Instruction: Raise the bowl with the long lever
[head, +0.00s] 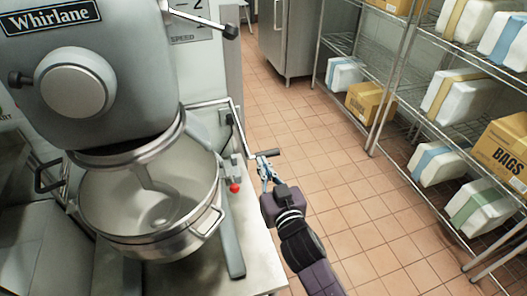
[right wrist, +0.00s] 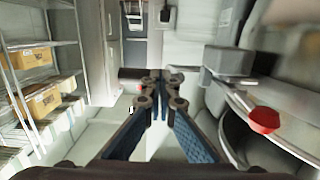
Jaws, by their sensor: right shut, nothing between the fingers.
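The steel mixing bowl (head: 95,205) hangs under the grey stand mixer (head: 110,100) at the left of the head view, with a beater reaching into it. The long lever (head: 243,135) is at the mixer's right side and ends in a dark crosswise handle (head: 268,153). In the right wrist view the dark handle (right wrist: 131,73) lies just beyond the fingertips. My right gripper (head: 264,166) is shut and empty right at the handle; its tips (right wrist: 162,77) meet in the wrist view. I cannot tell whether they touch the handle. My left gripper is not in view.
A red knob (head: 234,187) sticks up beside the bowl, left of my right gripper. The mixer stands on a steel table (head: 262,270). Wire shelves (head: 400,95) with boxes and wrapped packs stand at the right. The tiled floor (head: 330,190) between is clear.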

